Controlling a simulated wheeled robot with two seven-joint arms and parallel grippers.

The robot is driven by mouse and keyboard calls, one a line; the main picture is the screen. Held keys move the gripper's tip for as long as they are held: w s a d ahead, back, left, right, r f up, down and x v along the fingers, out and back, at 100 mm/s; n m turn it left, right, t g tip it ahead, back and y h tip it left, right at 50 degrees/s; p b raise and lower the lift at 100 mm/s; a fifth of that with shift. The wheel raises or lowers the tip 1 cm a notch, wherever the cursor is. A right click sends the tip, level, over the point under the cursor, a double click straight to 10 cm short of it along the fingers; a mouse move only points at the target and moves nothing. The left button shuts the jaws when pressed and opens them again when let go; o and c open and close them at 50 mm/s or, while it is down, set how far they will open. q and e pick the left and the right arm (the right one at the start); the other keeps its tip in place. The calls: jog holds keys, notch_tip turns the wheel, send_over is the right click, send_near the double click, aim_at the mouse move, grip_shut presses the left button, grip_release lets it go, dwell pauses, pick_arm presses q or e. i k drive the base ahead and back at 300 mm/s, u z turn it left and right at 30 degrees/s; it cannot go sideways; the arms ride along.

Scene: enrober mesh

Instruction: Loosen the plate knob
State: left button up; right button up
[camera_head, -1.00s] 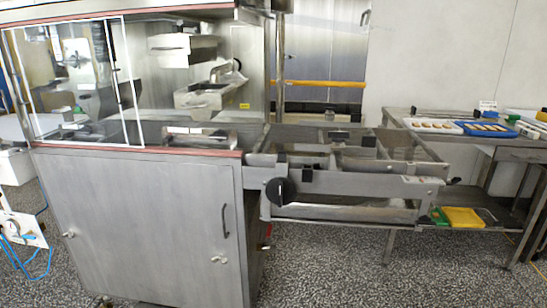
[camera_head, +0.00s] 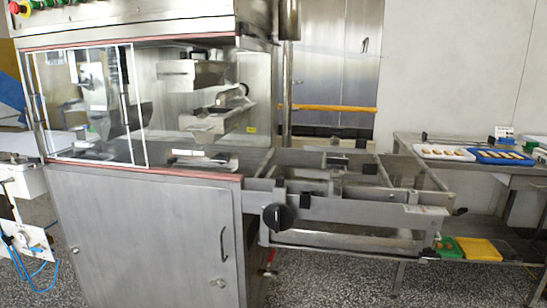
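A black round knob (camera_head: 278,217) sits on the near side of the steel conveyor frame (camera_head: 345,209), just right of the machine cabinet. Its face is towards me. Smaller black clamp pieces (camera_head: 305,201) show on the frame rails. I cannot tell from this distance which of these is the plate knob, or whether any is tight or loose. Neither my left nor my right gripper is in view, and nothing touches the knobs.
The steel cabinet (camera_head: 150,235) with clear windows (camera_head: 88,107) fills the left. A table at right (camera_head: 440,166) bears a white tray (camera_head: 444,153) and a blue tray (camera_head: 502,157). A yellow tray (camera_head: 478,249) lies below. Speckled floor is open in front of the frame.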

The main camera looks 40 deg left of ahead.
aim_at(221, 158)
jog(key=u, duration=0.4)
jog(key=i, duration=0.95)
jog(key=u, duration=0.8)
